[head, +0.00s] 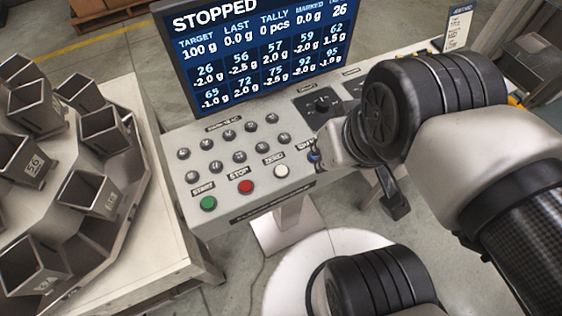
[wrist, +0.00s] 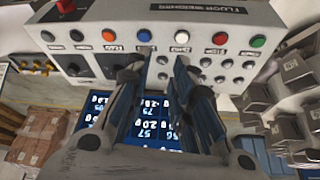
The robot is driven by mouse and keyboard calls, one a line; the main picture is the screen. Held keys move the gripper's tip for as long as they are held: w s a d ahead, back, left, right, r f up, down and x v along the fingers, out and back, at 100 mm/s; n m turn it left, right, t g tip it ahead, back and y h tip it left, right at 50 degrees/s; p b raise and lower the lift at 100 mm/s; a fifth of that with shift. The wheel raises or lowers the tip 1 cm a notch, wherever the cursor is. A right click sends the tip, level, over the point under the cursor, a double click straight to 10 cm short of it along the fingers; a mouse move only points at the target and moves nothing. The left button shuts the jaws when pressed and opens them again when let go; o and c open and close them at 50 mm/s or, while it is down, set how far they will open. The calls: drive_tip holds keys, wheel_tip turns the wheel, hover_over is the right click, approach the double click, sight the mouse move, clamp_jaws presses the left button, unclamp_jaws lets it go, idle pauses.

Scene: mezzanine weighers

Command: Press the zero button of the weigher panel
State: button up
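The weigher panel (head: 232,138) is a light grey sloped console with several small grey buttons and a lower row of coloured ones. The zero button (head: 281,170) is white, right of the red STOP button (head: 245,187) and green START button (head: 208,204). In the wrist view the panel appears upside down, and the white zero button (wrist: 181,37) lies just beyond the right fingertip. My gripper (wrist: 163,57) is partly open and empty, its fingertips apart over the panel, between the blue and white buttons. Contact cannot be told.
A blue button (wrist: 145,35) lies beyond the left fingertip, with an orange one (wrist: 109,34) beside it. A red knob (wrist: 66,6) is at the panel's corner. The screen (head: 262,50) reads STOPPED. Metal weigh buckets (head: 102,192) stand at the left.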

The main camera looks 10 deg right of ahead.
clamp_jaws()
idle(1.2)
